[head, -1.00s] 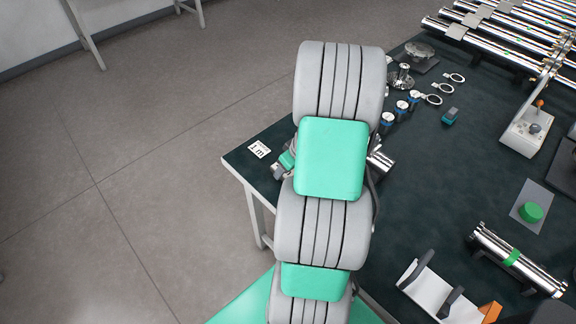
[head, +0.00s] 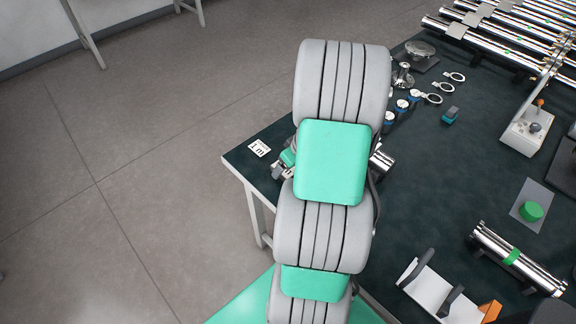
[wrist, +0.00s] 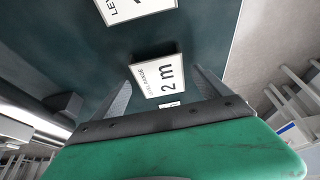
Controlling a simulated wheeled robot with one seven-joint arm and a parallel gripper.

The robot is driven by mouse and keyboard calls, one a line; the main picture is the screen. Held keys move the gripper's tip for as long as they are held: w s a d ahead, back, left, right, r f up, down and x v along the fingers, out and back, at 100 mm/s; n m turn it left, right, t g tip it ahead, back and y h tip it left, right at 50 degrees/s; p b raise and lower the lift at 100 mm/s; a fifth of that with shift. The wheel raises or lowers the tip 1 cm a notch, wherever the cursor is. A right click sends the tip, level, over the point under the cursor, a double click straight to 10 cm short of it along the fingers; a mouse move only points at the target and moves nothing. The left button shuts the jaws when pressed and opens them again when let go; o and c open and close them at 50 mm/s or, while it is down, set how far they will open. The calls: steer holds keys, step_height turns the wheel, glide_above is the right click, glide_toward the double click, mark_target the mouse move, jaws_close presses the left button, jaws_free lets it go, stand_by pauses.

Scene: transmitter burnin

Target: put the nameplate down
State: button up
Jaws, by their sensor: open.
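My gripper (wrist: 160,90) is open, with one finger on each side of this plate and a gap to each finger. I cannot tell whether the plate lies flat on the table. A second white plate (wrist: 132,8) is cut off at the top of the wrist view. In the head view one white plate (head: 259,148) lies near the table's corner, left of my gripper (head: 281,170), which my arm mostly hides.
The dark table (head: 425,165) has its edge and corner close to the plates. Several rings (head: 443,88), a small teal block (head: 450,115), a green round piece (head: 531,212) and a metal tube (head: 515,258) stand farther right. Floor lies beyond the left edge.

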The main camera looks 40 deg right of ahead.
steer(key=v, duration=1.1)
steer(key=w+a+r, duration=0.1)
steer(key=a+r, duration=0.1)
steer(key=a, duration=0.5)
steer(key=w+a+r, duration=0.2)
steer(key=a+r, duration=0.1)
steer(key=a, duration=0.5)
steer(key=s+a+r, duration=0.1)
steer(key=s+a, duration=0.1)
steer(key=a, duration=0.4)
steer(key=s+a+r+g, duration=0.1)
steer(key=s+a, duration=0.2)
steer(key=a, duration=0.4)
steer(key=shift+s+r, duration=0.2)
steer(key=shift+r, duration=0.2)
steer(key=shift+c, duration=0.4)
